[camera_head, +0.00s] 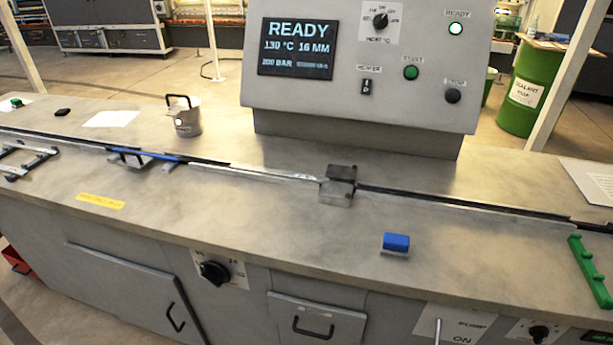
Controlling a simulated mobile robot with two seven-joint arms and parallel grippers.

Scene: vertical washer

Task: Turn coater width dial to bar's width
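A grey control panel (362,110) stands at the back of the bench. Its screen (297,48) reads READY, 130 °C, 16 MM and 200 BAR. A black dial (380,20) is at the panel's top, its labels too small to read. Another black dial (214,272) is on the bench front, and a third (540,333) at lower right; I cannot tell which sets the coater width. A long thin metal bar (265,174) lies along the bench, leading to a small grey metal block (338,186). Neither gripper is in view.
A metal canister (186,118) stands at the back left. A blue block (396,243) and a green rack (590,272) lie toward the right. A blue-handled tool (150,155) lies by the rail. A green barrel (532,88) stands behind.

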